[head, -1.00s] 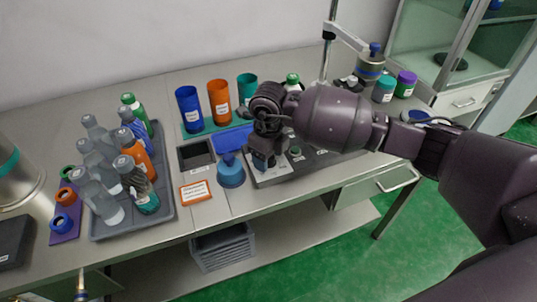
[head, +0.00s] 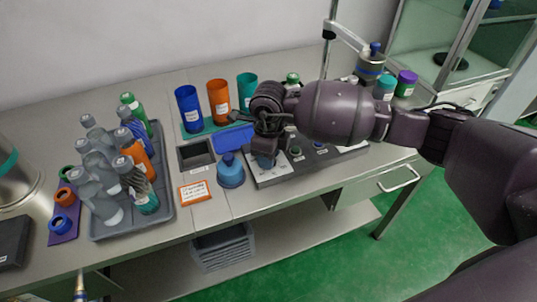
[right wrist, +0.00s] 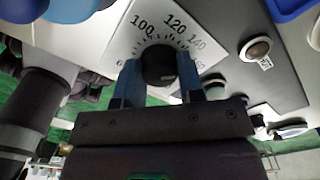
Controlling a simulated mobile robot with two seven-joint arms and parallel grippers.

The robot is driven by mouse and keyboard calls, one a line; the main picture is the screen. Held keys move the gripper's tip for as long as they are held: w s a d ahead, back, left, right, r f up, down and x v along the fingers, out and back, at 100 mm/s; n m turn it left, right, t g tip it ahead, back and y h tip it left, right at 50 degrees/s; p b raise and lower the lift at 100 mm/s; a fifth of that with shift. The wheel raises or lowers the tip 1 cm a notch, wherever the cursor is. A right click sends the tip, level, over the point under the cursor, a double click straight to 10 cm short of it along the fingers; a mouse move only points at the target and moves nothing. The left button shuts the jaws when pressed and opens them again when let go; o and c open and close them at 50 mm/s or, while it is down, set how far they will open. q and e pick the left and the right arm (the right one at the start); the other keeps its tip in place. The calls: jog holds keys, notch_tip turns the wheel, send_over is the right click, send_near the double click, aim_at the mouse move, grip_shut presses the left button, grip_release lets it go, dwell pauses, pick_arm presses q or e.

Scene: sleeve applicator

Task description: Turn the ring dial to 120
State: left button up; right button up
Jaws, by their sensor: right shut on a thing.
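The dial is a round black knob (right wrist: 158,62) on a white scale plate (right wrist: 122,48), seen in the right wrist view. The numbers 100, 120 and 140 are readable around its far side; others are partly covered. My right gripper (right wrist: 158,78) is shut on the knob, with one blue finger on each side. I cannot make out a pointer mark on the knob. In the head view my right gripper (head: 266,160) is over the left end of the grey panel (head: 272,180) and hides the dial.
A blue funnel-shaped piece (head: 231,172) stands close left of the panel. Blue, orange and teal cups (head: 219,103) stand behind. A grey tray (head: 168,208) of bottles is at left, with an orange-framed card (head: 195,191) between. Other panel knobs (right wrist: 257,49) sit beside the dial.

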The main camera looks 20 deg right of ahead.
jog(key=n+b, duration=0.1)
jog(key=n, duration=0.4)
jog(key=shift+n, duration=0.4)
jog(key=n, duration=0.4)
jog(key=shift+b, duration=0.35)
jog(key=shift+n, duration=1.1)
jog(key=o, duration=0.9)
notch_tip(320, 180, up, 10)
jog(key=shift+f+p, duration=0.15)
jog(key=shift+p, duration=0.35)
jog(key=shift+r, duration=0.6)
